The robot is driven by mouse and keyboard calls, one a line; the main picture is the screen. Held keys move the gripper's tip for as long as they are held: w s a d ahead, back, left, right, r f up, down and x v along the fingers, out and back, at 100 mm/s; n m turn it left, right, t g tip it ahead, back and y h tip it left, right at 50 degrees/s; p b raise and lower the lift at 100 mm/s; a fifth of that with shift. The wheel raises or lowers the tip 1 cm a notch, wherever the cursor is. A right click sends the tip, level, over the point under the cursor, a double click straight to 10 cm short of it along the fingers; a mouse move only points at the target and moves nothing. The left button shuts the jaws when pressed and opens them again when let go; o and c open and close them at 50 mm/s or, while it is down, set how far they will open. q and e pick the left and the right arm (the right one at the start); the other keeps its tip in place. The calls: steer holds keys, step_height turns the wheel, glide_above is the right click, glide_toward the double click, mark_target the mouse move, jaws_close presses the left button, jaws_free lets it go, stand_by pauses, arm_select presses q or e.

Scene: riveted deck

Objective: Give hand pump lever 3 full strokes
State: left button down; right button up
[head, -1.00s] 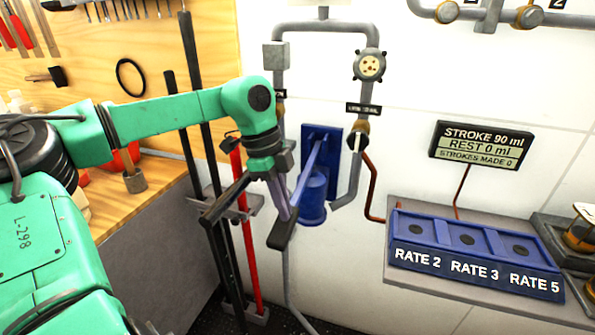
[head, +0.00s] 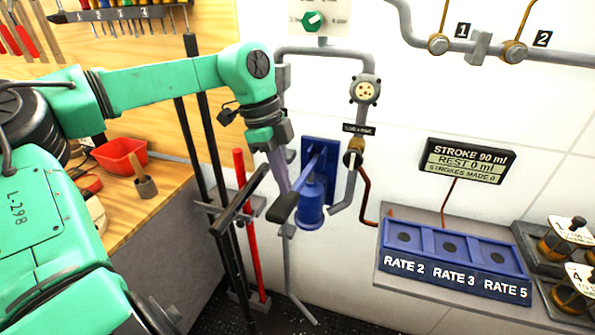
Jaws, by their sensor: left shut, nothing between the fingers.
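The hand pump (head: 312,203) is blue and fixed to a blue wall plate. Its blue lever (head: 308,172) slants down toward me and ends in a dark grip (head: 283,208). My left gripper (head: 282,186) is shut and empty, pointing down just above and behind the grip. I cannot tell whether it touches the lever, and it partly overlaps it in the view. My right gripper is not in view.
Upright dark poles and a red pole (head: 249,230) stand left of the pump, with a dark bar (head: 238,202) near my wrist. Grey pipes run above. A blue tray (head: 455,262) with RATE 2, RATE 3 and RATE 5 labels sits on a shelf at right. A red bin (head: 120,155) is on the bench.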

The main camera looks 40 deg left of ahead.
mark_target(283, 199)
arm_select(q)
steer(key=shift+w+f, duration=0.1)
steer(key=shift+f, duration=0.05)
steer(key=b+x, duration=0.2)
steer(key=a+b+x, duration=0.1)
steer(key=b+x, duration=0.1)
steer(key=x, duration=0.1)
steer(key=shift+s+f, duration=0.1)
steer(key=shift+s, duration=0.25)
steer(key=s+a+b+x, duration=0.1)
steer(key=b+x, duration=0.4)
steer(key=x, duration=0.1)
steer(key=p+v, duration=0.3)
steer(key=w+d+p+v, duration=0.1)
steer(key=p+v, duration=0.2)
steer(key=v, duration=0.1)
steer(key=d+p+v, duration=0.1)
steer(key=p+v, duration=0.3)
steer(key=shift+w+r, duration=0.3)
steer(key=shift+f, duration=0.15)
